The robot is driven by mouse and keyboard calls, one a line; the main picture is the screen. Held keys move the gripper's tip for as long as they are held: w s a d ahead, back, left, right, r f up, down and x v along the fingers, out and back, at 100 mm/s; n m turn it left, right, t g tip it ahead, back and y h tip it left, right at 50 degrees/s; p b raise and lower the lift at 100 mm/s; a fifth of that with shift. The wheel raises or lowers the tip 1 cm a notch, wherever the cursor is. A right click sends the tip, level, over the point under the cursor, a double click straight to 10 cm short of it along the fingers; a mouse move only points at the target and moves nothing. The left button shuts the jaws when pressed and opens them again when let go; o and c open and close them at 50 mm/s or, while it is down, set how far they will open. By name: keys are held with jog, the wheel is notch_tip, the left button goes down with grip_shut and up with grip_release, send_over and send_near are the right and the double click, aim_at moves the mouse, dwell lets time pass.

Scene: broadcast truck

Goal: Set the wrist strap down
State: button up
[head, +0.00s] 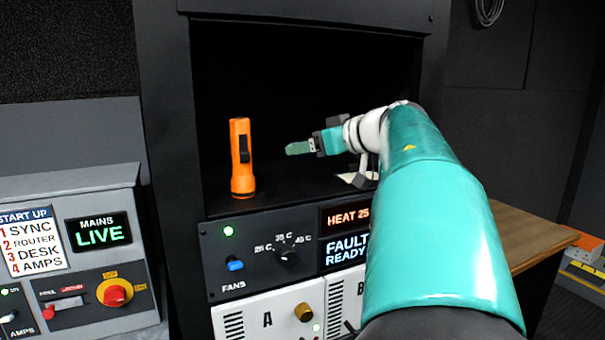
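My gripper (318,145) reaches in from the right into the dark rack bay, with its tip pointing left. A short dull-green strip (298,148), which looks like the wrist strap, sticks out from the dark fingertips. The fingers appear shut on it and hold it above the bay floor, right of the flashlight and apart from it. The fingers are small and seen from the side, and part of the strap is hidden by them.
An orange flashlight (242,158) stands upright at the bay's left. A pale flat piece (356,180) lies below my wrist, partly hidden. The bay floor (290,190) is clear between them. Below is a control panel (285,255); a switch console (75,260) stands left, a wooden top (530,235) right.

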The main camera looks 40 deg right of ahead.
aim_at(314, 187)
jog(key=f, duration=0.3)
jog(key=s+f, duration=0.1)
jog(key=f, duration=0.1)
jog(key=shift+f, duration=0.2)
jog(key=shift+w+f, duration=0.3)
jog(key=shift+f, duration=0.2)
jog(key=o, duration=1)
jog(key=shift+c, duration=0.2)
jog(key=shift+s, duration=0.1)
jog(key=shift+s+d+r, duration=0.1)
jog(key=shift+s+r, duration=0.1)
jog(key=shift+r, duration=0.1)
jog(key=v, duration=1.1)
jog(key=shift+s, duration=0.25)
